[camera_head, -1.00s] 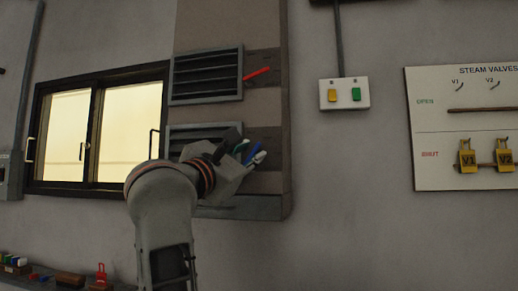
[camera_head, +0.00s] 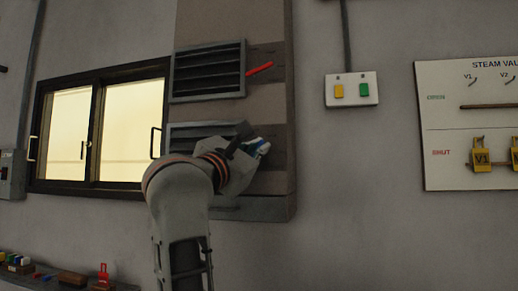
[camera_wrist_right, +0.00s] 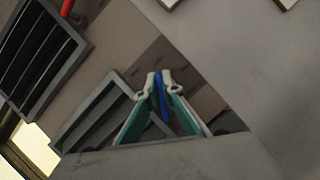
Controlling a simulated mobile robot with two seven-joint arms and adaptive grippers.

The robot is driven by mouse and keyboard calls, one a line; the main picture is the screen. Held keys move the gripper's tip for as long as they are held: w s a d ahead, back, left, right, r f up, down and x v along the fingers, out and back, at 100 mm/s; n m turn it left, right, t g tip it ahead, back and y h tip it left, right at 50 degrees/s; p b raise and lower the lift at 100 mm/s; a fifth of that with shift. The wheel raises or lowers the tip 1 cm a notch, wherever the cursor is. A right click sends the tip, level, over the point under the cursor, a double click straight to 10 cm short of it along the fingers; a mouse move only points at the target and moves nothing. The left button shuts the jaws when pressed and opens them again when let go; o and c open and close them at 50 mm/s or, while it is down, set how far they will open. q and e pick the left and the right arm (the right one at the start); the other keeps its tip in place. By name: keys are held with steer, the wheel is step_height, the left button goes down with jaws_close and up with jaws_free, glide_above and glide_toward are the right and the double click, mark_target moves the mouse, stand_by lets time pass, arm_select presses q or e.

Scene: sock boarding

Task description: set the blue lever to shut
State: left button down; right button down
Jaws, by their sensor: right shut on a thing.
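The blue lever (camera_wrist_right: 161,98) shows as a narrow blue strip between the fingers of my right gripper (camera_wrist_right: 163,88) in the right wrist view. In the head view the right gripper (camera_head: 260,147) is at the right side of the lower louvred vent (camera_head: 205,132), shut on the blue lever. My arm and gripper cover most of the lever there, so its exact angle is hard to tell. My left gripper is not in view.
A red lever (camera_head: 259,69) beside the upper louvred vent (camera_head: 207,72) tilts up to the right. A switch box (camera_head: 351,90) and a steam valves board (camera_head: 470,125) are on the wall to the right. A window (camera_head: 103,130) is to the left.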

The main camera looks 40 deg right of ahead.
steer(key=shift+w+a+r+n+t+y+p, duration=0.15)
steer(key=shift+n+t, duration=0.3)
steer(key=shift+n, duration=0.45)
steer(key=shift+w+a+r+n+t+y+p, duration=0.15)
steer(key=shift+n+t, duration=0.25)
steer(key=shift+n, duration=0.5)
steer(key=shift+w+a+n+t+y+p, duration=0.1)
steer(key=shift+w+n+t, duration=0.25)
steer(key=shift+n, duration=0.55)
steer(key=shift+s, duration=0.1)
steer(key=c, duration=2.2)
jaws_free()
